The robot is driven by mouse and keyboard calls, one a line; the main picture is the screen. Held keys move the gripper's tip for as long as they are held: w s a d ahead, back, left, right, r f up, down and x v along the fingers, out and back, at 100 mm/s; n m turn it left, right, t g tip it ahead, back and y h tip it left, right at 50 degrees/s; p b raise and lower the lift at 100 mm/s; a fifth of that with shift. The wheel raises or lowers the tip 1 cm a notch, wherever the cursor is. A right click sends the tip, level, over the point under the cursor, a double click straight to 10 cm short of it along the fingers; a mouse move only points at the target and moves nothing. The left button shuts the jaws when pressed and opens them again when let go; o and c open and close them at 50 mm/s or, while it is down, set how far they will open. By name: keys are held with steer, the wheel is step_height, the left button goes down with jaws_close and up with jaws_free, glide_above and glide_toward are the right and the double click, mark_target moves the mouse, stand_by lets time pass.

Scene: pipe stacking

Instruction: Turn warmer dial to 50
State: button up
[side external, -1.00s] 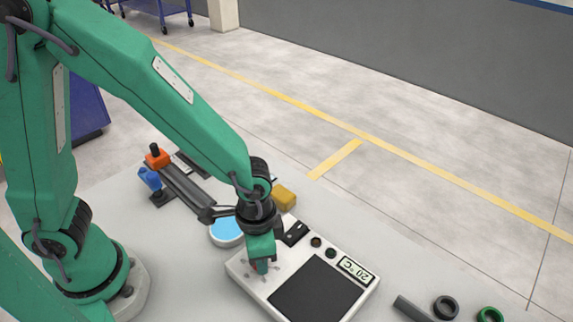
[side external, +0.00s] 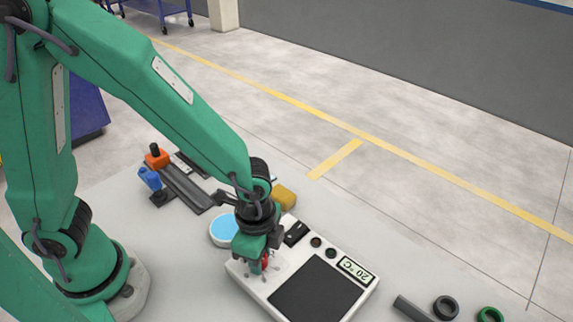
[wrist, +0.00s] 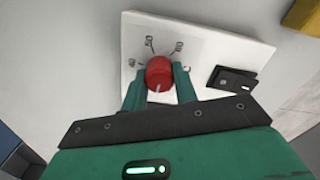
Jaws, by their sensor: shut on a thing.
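The warmer (side external: 339,302) is a white box with a dark top plate, and its display (side external: 356,270) reads 20 °C. A light pointer line on the dial faces toward my gripper's palm in the wrist view. My gripper (wrist: 158,82) is shut on the dial, one green finger on each side. In the side view my gripper (side external: 258,262) is at the panel's left end and partly hides the dial (side external: 265,261).
A black rocker switch (wrist: 233,80) is right of the dial. A blue-topped round dish (side external: 224,229) and a yellow block (side external: 285,197) stand close behind my gripper. A dark rail with orange (side external: 157,157) and blue (side external: 150,179) clamps lies further left. Pipe pieces (side external: 446,307) lie right.

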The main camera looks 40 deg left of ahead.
steer(key=m, duration=1.3)
steer(key=shift+s+m, duration=0.15)
steer(key=shift+m, duration=0.25)
steer(key=m, duration=0.7)
steer(key=shift+a, duration=0.1)
steer(key=m, duration=0.7)
steer(key=o, duration=1)
steer(key=shift+c, duration=0.2)
steer(key=shift+r, duration=0.1)
